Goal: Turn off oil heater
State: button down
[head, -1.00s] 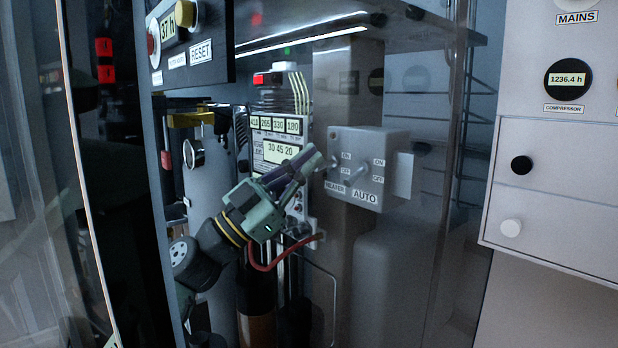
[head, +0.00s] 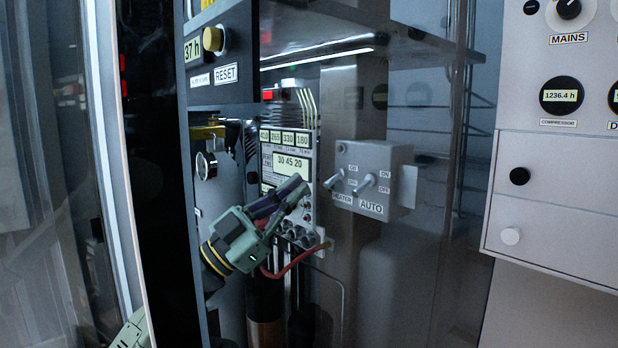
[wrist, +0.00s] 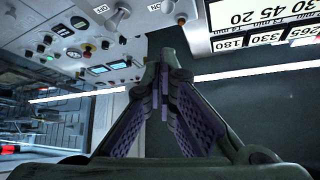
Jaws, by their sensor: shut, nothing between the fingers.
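The grey switch box (head: 385,160) stands right of the middle in the head view, with a lever labelled HEATER (head: 333,180) and a lever labelled AUTO (head: 365,184). Both levers point down and to the left, beside ON and OFF labels. My gripper (head: 298,188) is shut and empty, left of the HEATER lever and apart from it. In the wrist view the closed fingertips (wrist: 158,62) are at the centre. The box's levers show at the top left there, one of them clearly (wrist: 122,10).
A display panel (head: 290,160) and a red hose (head: 290,262) are close behind my gripper. A gauge (head: 206,165) is to the left. A clear panel edge (head: 465,120) is right of the box. A light cabinet (head: 560,200) stands at far right.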

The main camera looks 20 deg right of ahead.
jog(key=shift+a+f+b, duration=0.3)
jog(key=shift+a+f, duration=0.7)
jog(key=shift+f, duration=0.2)
